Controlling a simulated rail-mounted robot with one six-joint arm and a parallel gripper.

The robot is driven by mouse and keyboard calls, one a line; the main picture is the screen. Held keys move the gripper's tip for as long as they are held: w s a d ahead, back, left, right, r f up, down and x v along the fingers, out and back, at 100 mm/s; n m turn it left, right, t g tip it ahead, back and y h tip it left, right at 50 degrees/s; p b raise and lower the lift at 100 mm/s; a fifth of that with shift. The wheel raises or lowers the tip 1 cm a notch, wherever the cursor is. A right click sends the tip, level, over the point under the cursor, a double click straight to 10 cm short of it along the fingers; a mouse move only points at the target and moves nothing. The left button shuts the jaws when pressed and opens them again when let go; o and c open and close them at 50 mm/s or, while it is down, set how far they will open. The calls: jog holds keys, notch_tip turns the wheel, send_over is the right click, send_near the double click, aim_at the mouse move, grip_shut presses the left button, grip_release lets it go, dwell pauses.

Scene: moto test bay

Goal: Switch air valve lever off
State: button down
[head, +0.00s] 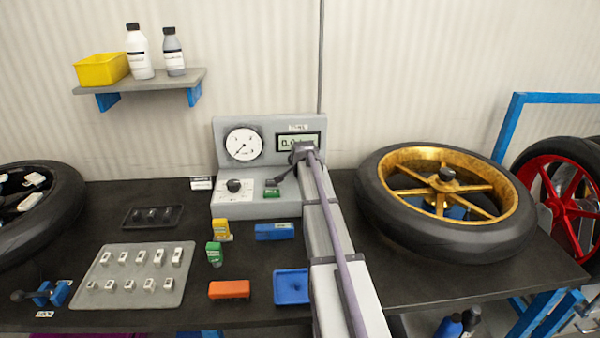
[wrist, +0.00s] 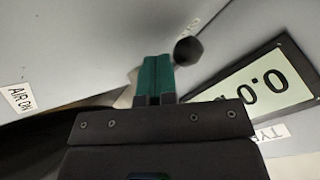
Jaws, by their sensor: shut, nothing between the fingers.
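The air valve lever shows its round black knob (wrist: 188,50) in the wrist view, just beyond and to the right of my fingertips. In the head view a dark lever end (head: 271,182) shows low on the front of the grey test panel (head: 222,150). My gripper (wrist: 156,62) has its teal fingers shut together with nothing between them. I cannot tell whether they touch the lever. A white "AIR ON" label (wrist: 20,98) is at the left in the wrist view. The lever's base is mostly hidden by my gripper.
The panel carries a round gauge (head: 243,144), a digital display (head: 299,141) and a black dial (head: 234,186). A gold-rimmed wheel (head: 375,200) lies to the right. Small blocks and a tray (head: 130,300) of parts occupy the bench in front. A shelf (head: 150,82) is above left.

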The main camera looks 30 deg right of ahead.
jog(key=shift+w+r, duration=0.1)
jog(key=shift+w, duration=0.3)
dwell(0.3)
jog(key=shift+a+r+p, duration=0.25)
jog(key=shift+r+p, duration=0.2)
jog(key=shift+p, duration=0.15)
jog(key=s+a+r+p, duration=0.2)
jog(key=a+r+p, duration=0.3)
jog(key=r+p, duration=0.1)
jog(key=shift+s+a+r+p, duration=0.3)
jog(key=shift+s+r+p, duration=0.05)
jog(key=shift+r, duration=0.05)
